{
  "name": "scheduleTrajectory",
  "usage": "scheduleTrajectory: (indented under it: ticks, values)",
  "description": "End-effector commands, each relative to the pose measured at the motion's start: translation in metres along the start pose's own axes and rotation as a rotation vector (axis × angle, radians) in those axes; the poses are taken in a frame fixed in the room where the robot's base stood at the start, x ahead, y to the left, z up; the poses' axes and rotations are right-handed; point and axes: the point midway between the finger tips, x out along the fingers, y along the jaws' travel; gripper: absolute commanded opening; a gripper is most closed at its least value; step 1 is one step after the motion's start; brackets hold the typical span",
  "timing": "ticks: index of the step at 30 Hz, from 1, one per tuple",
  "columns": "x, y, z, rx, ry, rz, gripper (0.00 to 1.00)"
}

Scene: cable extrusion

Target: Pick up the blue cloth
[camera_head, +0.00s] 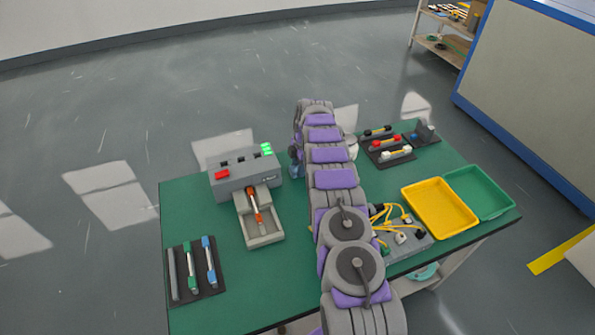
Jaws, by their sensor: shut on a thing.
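My arm reaches over the green table, and its end bends down near the table's far edge. My gripper (294,157) shows only in part there, beside the arm's far end. A small piece of the blue cloth (295,171) shows right below the gripper, which is shut on it. Most of the cloth is hidden or too small to make out. I cannot tell whether it still touches the table.
The green table (255,285) holds a grey machine (243,175) left of my arm and a tool rack (195,270) at front left. On the right are a yellow tray (440,208), a green tray (480,192) and a box with yellow cables (405,240). A white object (351,146) stands behind my arm.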

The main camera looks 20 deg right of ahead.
Motion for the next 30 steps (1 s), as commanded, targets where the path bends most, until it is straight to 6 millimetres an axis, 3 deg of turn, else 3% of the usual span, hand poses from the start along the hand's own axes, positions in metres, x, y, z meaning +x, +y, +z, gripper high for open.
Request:
scheduleTrajectory:
  ticks: [11,17,24,30]
  values:
    - [-0.007,0.0,-0.001,0.0,0.0,0.0,0.17]
    - [-0.035,0.001,-0.005,0.0,0.0,0.003,0.17]
    - [-0.081,0.001,-0.012,-0.001,0.0,0.002,0.17]
    - [-0.099,0.001,-0.015,0.0,0.001,0.0,0.17]
